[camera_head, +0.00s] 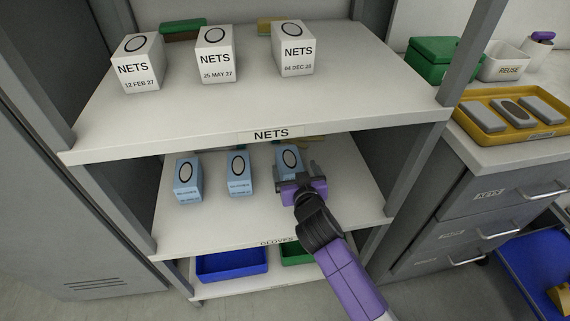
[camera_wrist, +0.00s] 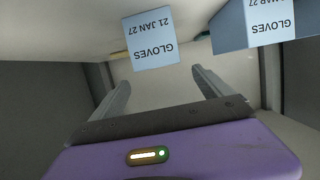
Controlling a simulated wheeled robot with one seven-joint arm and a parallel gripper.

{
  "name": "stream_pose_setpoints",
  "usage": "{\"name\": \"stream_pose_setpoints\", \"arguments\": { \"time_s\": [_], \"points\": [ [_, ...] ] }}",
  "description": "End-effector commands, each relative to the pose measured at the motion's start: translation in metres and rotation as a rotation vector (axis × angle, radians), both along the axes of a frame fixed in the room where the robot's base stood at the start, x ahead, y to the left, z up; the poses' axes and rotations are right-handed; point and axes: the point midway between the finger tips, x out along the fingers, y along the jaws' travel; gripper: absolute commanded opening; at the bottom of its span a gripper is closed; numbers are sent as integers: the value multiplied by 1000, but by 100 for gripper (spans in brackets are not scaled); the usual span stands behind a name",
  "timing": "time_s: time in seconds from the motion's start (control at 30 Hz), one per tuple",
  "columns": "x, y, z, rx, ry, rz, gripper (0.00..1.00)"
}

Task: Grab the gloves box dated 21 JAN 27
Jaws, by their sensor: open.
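The gloves box dated 21 JAN 27 (camera_wrist: 152,40) is light blue and shows upside down in the wrist view, ahead of my gripper (camera_wrist: 161,80). Its label reads clearly. The fingers are open, apart and empty, with the box just beyond them and roughly in line with the gap. In the head view, this is the rightmost blue box (camera_head: 289,160) on the middle shelf, and my gripper (camera_head: 296,176) is in front of it, hiding its lower front and label. Whether the fingertips reach beside its sides is unclear.
Two more blue gloves boxes, the middle one (camera_head: 239,174) and the left one (camera_head: 187,180), stand to the left on the GLOVES shelf (camera_head: 225,228). A box ending MAR 27 (camera_wrist: 268,25) is nearby in the wrist view. The NETS shelf (camera_head: 190,112) lies above.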

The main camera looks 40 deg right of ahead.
Motion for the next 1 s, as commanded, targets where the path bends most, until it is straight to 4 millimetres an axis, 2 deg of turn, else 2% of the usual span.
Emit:
{"name": "stream_pose_setpoints", "arguments": {
  "time_s": [0.6,0.9,0.93,1.0],
  "points": [
    [56,-34,-27,2,-4,1,89],
    [60,-37,-28,2,-4,2,89],
    [60,-37,-28,2,-4,2,87],
    [60,-37,-28,2,-4,2,74]
  ]
}}
